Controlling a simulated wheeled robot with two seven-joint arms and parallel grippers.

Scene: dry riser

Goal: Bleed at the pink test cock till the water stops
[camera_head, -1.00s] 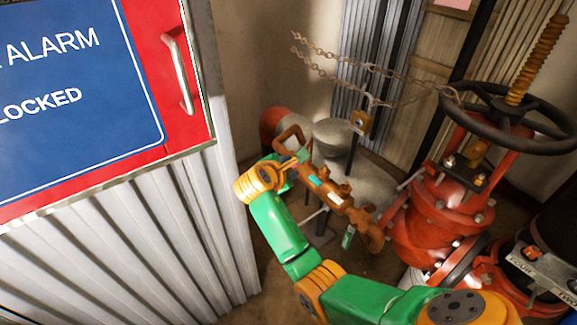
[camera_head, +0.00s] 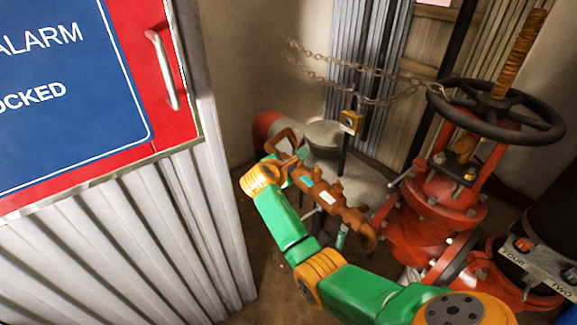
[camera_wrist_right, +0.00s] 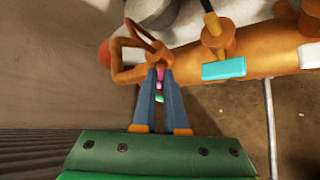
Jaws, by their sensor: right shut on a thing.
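The brown-orange test-cock pipe assembly (camera_head: 342,207) runs slantwise beside the red valve. It also crosses the top of the right wrist view (camera_wrist_right: 262,62). The small pink test cock (camera_wrist_right: 159,74) sits near its left end in that view. My right gripper (camera_wrist_right: 159,80) has its blue-grey fingers around it and is shut on it. A small green piece (camera_wrist_right: 159,99) shows between the fingers. In the head view my right gripper (camera_head: 297,158) is at the assembly's upper left end, where the pink part is hidden or too small to tell. No water is discernible. My left gripper is not in view.
A cyan handle (camera_wrist_right: 224,69) is on the same pipe. The red valve (camera_head: 437,205) with its black handwheel (camera_head: 497,112) stands at right, with a chain (camera_head: 365,83) and padlock (camera_head: 351,121). The red alarm cabinet (camera_head: 180,120) fills the left.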

